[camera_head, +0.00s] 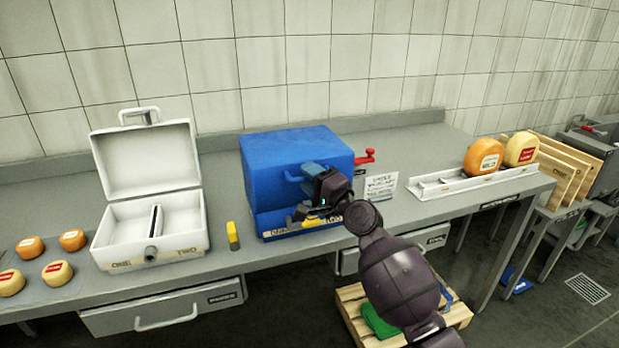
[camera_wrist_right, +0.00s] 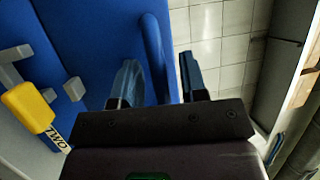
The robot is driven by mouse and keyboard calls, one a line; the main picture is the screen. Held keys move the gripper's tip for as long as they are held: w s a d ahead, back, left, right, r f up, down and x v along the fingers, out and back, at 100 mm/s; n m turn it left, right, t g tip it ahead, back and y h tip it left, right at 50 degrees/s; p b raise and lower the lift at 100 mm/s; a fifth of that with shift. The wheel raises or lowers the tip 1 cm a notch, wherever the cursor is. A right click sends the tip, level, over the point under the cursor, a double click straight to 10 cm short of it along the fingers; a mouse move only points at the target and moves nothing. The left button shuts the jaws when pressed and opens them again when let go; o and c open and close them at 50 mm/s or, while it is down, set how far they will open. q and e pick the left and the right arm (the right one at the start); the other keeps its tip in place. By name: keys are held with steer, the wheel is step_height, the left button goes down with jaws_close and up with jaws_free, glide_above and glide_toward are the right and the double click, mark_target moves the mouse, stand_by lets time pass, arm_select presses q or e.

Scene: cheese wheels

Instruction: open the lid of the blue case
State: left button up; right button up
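The blue case (camera_head: 290,150) stands on the grey bench with its lid down. A blue handle (camera_head: 292,177) is on the front of the lid. My right gripper (camera_head: 312,172) is at this handle. In the right wrist view the right gripper's two fingers (camera_wrist_right: 160,82) are apart, and the handle (camera_wrist_right: 154,48) reaches into the gap between them. I cannot tell whether either finger touches it. A yellow latch (camera_head: 305,212) shows low on the case front, partly behind my gripper; a yellow part also shows in the wrist view (camera_wrist_right: 28,107). My left gripper is not in view.
An open white case (camera_head: 150,165) stands left of the blue case, with a yellow block (camera_head: 233,235) between them. Several small cheeses (camera_head: 57,272) lie at the far left. A sign (camera_head: 380,188), a red-handled item (camera_head: 366,156) and a white rack (camera_head: 440,185) with cheese wheels are right.

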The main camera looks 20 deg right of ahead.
steer(key=shift+w, duration=0.1)
steer(key=shift+c, duration=0.2)
jaws_close()
steer(key=shift+r, duration=0.1)
